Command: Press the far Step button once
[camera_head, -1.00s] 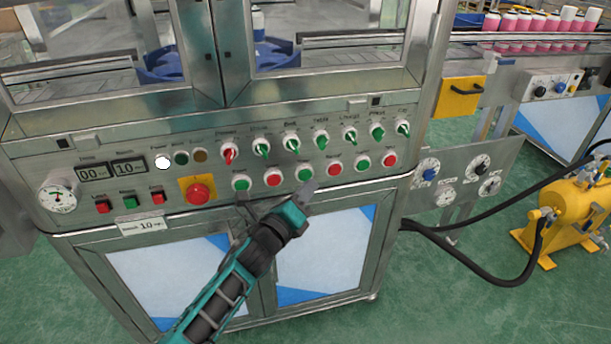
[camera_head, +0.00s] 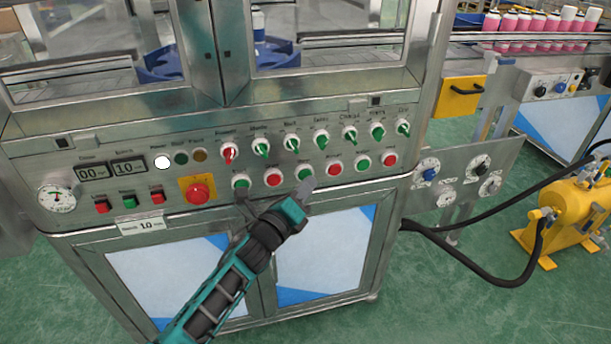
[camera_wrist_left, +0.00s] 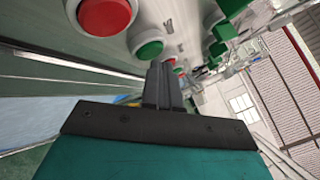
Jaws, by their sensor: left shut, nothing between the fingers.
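The machine's front panel (camera_head: 100,150) carries a lower row of alternating green and red push buttons; their labels are too small to read, so I cannot tell which is the far Step button. A green button (camera_head: 305,174) is just behind my left gripper (camera_head: 308,187), whose shut, empty fingertips are close to the panel. I cannot tell whether they touch it. In the left wrist view the shut fingers (camera_wrist_left: 163,86) point along the panel, near a green button (camera_wrist_left: 149,48) and a red button (camera_wrist_left: 107,14). My right gripper is not in view.
A row of rotary switches (camera_head: 291,143) sits above the buttons. A red emergency button on a yellow plate (camera_head: 197,192) is to their left. A gauge panel (camera_head: 460,175) and a yellow pump with black hoses (camera_head: 575,215) stand at right. Open green floor lies in front.

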